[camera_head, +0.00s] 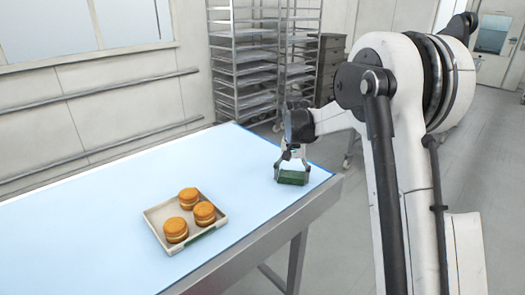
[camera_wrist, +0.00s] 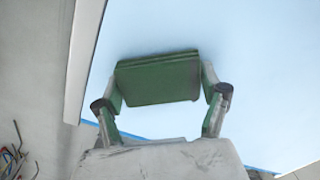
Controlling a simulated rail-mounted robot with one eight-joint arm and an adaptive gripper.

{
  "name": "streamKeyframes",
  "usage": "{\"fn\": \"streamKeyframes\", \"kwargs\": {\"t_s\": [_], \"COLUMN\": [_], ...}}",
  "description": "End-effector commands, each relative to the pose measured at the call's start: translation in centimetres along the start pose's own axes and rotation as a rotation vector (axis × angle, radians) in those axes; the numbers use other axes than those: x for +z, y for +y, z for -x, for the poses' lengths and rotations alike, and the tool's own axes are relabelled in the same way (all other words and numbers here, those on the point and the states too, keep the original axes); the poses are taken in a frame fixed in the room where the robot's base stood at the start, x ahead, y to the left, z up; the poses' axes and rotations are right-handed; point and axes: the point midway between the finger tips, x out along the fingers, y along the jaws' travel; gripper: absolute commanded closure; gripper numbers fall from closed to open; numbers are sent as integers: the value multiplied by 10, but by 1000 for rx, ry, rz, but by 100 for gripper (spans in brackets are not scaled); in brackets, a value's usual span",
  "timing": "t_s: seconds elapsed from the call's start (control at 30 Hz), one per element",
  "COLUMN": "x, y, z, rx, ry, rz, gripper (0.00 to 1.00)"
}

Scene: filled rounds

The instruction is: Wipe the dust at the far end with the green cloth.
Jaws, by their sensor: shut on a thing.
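The green cloth (camera_head: 292,177) is a folded block at the far right end of the table, near its edge. My gripper (camera_head: 290,165) is shut on it from above, one finger on each side. In the wrist view the cloth (camera_wrist: 158,78) spans between the two fingers of my gripper (camera_wrist: 160,85). The cloth is at or just above the table surface; I cannot tell if it touches. I cannot make out any dust on the pale blue table top (camera_head: 215,165) in either view.
A shallow tray (camera_head: 212,232) with filled rounds (camera_head: 188,198) sits nearer on the table, left of my gripper. Metal racks (camera_head: 240,60) stand behind the table's far end. The table top between tray and cloth is clear.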

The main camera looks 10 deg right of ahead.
Motion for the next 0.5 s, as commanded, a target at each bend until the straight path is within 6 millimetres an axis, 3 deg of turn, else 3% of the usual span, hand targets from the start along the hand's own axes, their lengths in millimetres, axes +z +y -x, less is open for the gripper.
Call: {"fn": "streamKeyframes", "kwargs": {"t_s": [0.1, 0.5], "x": [0, 0], "y": [-1, -2], "z": [24, 59], "rx": [0, 0], "ry": [0, 0], "rz": [1, 2], "gripper": [58, 58]}}
